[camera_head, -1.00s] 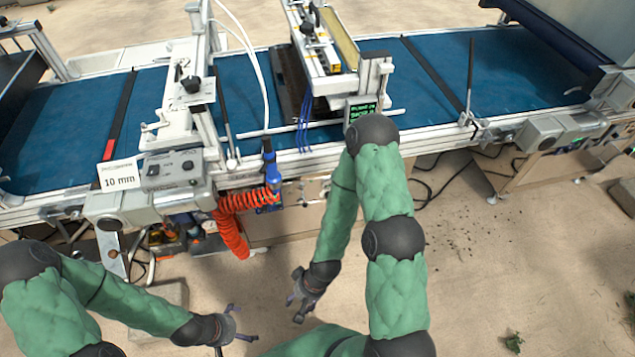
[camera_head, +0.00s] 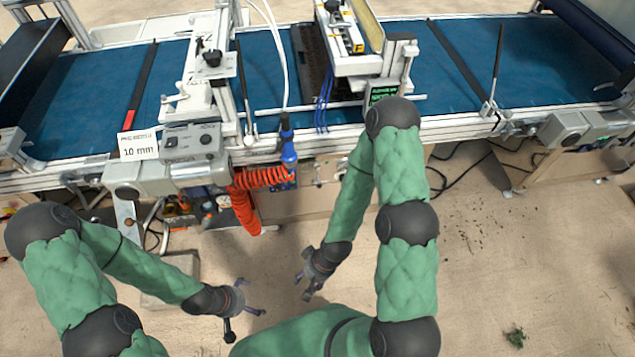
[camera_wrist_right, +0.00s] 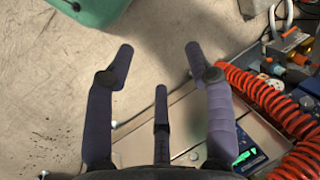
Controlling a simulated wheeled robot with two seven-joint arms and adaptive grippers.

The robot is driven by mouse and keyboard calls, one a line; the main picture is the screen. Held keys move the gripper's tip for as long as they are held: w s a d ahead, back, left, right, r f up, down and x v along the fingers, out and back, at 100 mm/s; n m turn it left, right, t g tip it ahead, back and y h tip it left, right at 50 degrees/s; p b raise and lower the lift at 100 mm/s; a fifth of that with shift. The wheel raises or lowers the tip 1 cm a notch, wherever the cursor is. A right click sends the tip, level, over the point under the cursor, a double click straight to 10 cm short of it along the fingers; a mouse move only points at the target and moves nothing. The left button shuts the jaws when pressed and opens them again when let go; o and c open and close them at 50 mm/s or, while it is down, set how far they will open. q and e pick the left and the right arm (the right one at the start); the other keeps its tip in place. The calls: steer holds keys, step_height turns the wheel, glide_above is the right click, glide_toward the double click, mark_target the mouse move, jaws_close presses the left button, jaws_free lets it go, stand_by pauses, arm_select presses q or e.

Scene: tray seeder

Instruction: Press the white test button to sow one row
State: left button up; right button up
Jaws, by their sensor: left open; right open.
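The tray seeder has a blue conveyor belt (camera_head: 90,105) with a white-framed sowing head across it. I cannot make out the white test button for certain. A grey control box (camera_head: 192,142) with dark knobs sits on the near rail beside a "10 mm" label. A small green-lit display (camera_head: 383,92) is partly hidden behind my right arm. My left gripper (camera_head: 246,308) is open and empty, low in front of the machine. My right gripper (camera_head: 307,286) is open and empty, beside the left one and apart from the machine; its spread fingers show in the right wrist view (camera_wrist_right: 160,62).
A coiled orange hose (camera_head: 243,200) with a blue fitting (camera_head: 287,150) hangs at the machine's front; the coil also shows in the right wrist view (camera_wrist_right: 268,100). Black cables lie on the floor at the right. The sandy floor (camera_head: 520,260) at front right is mostly clear.

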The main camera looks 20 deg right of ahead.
stand_by(0.4)
jaws_close()
stand_by(1.2)
